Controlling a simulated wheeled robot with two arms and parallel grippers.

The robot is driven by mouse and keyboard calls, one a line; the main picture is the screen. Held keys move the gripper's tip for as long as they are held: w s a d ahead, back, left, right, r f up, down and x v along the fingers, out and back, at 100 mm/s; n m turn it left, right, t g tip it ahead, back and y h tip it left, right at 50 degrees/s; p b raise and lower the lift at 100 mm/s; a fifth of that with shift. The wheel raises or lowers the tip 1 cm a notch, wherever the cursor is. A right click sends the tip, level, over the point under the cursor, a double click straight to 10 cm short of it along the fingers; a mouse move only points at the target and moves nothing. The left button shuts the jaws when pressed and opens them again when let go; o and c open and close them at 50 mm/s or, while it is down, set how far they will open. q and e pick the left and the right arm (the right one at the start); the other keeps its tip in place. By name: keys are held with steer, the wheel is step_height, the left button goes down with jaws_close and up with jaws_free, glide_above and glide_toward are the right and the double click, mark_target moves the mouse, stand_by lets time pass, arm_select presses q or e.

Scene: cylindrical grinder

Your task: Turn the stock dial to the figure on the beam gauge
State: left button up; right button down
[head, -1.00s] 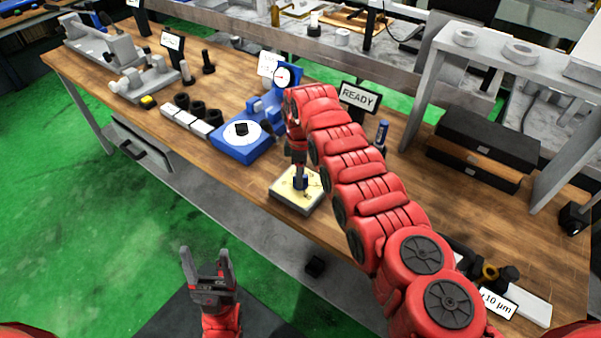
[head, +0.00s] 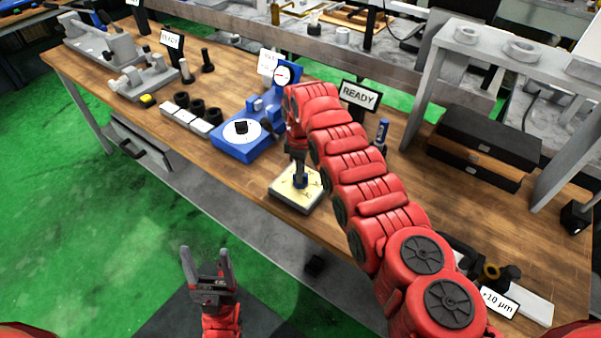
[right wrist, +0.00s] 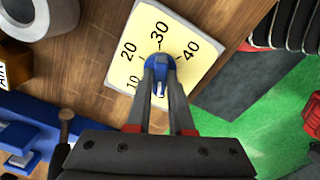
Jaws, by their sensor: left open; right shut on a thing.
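The stock dial is a pale yellow square plate (head: 285,196) with a blue knob (head: 299,181), near the front edge of the bench. My right gripper (head: 298,172) reaches down from above and is shut on the blue knob. In the right wrist view the plate (right wrist: 125,65) shows the figures 10, 20, 30 and 40 around the knob (right wrist: 160,68); the knob's pointer end is hard to make out. The blue beam gauge (head: 283,75) with a round white face stands behind; its reading is too small to tell. My left gripper (head: 207,270) is open and empty, in front of the bench.
A blue base with a white disc (head: 232,132) stands left of the dial. A READY sign (head: 359,96) and a blue cylinder (head: 381,133) stand behind my right arm. A "+10 µm" card (head: 498,301) lies at right.

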steer(key=m+b, duration=0.4)
steer(key=m, duration=0.2)
steer(key=shift+f, duration=0.15)
steer(key=shift+r+m+b, duration=0.2)
steer(key=shift+m+b, duration=0.85)
steer(key=shift+m, duration=1.25)
steer(key=c, duration=0.8)
jaws_free()
